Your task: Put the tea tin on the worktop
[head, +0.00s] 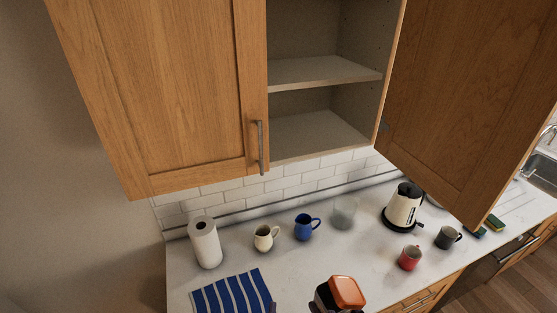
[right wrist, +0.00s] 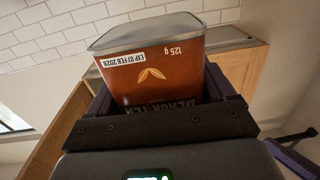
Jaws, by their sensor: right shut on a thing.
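The tin appears held clear of the worktop. Of my left gripper, at most a small dark tip shows at the bottom edge of the head view; its jaws cannot be made out.
A striped blue towel (head: 232,296), paper roll (head: 205,243), cream jug (head: 265,237), blue jug (head: 306,227), glass bowl (head: 344,212), kettle (head: 403,207), red mug (head: 410,257) and dark mug (head: 447,237) stand around. The cupboard door (head: 470,95) hangs open. Worktop between towel and red mug is clear.

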